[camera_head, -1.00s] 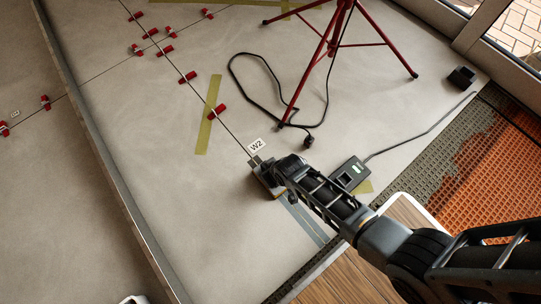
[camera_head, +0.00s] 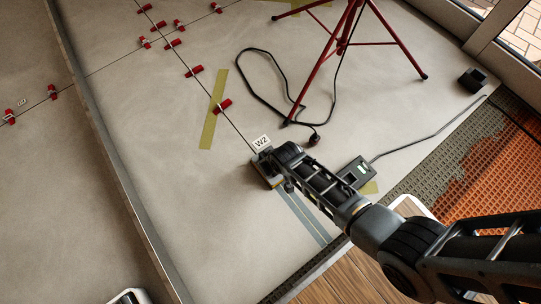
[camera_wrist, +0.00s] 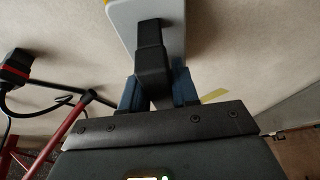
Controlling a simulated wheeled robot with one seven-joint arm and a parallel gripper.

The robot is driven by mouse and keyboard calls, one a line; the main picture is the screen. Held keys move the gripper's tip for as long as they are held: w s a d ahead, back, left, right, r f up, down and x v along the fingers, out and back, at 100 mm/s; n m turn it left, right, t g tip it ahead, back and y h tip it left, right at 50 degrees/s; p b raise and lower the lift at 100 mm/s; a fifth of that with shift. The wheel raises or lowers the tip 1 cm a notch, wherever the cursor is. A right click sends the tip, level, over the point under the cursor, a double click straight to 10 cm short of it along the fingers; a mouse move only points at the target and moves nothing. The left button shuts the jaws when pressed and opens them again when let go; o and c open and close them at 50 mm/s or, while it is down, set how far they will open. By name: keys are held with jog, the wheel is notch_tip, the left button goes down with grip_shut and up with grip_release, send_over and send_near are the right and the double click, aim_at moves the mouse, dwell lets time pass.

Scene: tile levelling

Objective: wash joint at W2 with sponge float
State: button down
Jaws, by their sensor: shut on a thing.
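The W2 label (camera_head: 261,143) is a white tag on the grey tiles, at the near end of the dark joint line (camera_head: 240,132). My gripper (camera_head: 268,165) is just below the tag in the head view, partly hidden by my arm. In the wrist view my gripper (camera_wrist: 156,85) is shut on the dark handle of the sponge float (camera_wrist: 176,37), which has a grey-white plate and a yellow edge. The float also shows at the tile in the head view (camera_head: 277,183). Whether its sponge face touches the tile cannot be told.
Red levelling clips (camera_head: 223,106) stand along the joints. A red tripod (camera_head: 323,63), a black cable (camera_head: 243,82) and a dark box (camera_head: 357,171) are to the right.

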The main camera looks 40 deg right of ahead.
jog(key=shift+w, duration=1.05)
jog(key=shift+w, duration=0.85)
jog(key=shift+r, duration=0.1)
notch_tip(320, 180, up, 8)
jog(key=p, duration=0.7)
